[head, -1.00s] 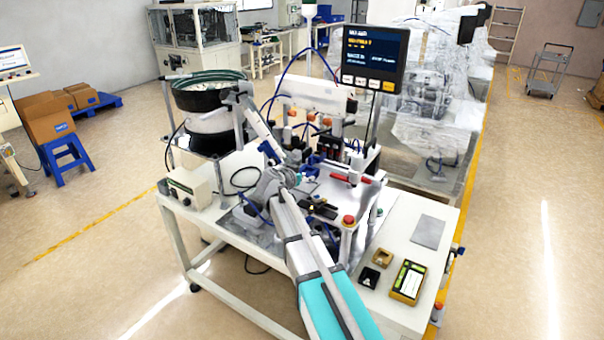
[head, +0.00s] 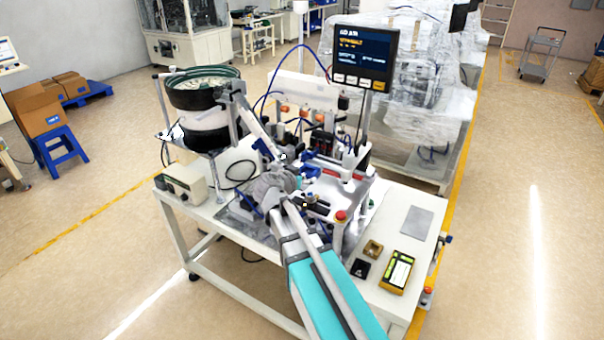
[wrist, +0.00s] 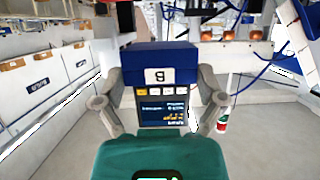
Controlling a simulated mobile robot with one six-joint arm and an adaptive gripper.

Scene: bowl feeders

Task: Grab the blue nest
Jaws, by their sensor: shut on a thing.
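The blue nest (wrist: 150,60) is a dark blue block with a white label bearing one dark character. In the wrist view it sits between the two grey fingers of my gripper (wrist: 166,82), which are shut on its left and right sides. A dark screen with lit text shows just below it in that view. In the head view my arm reaches over the white bench, and its wrist hides most of the gripper, so I cannot clearly make out the nest there.
A bowl feeder (head: 204,92) stands at the bench's back left, with a white control box (head: 182,183) in front. A monitor (head: 364,55) rises behind the station. A red button (head: 340,215) stands right of my arm. A yellow-framed device (head: 397,272) lies at the bench's right.

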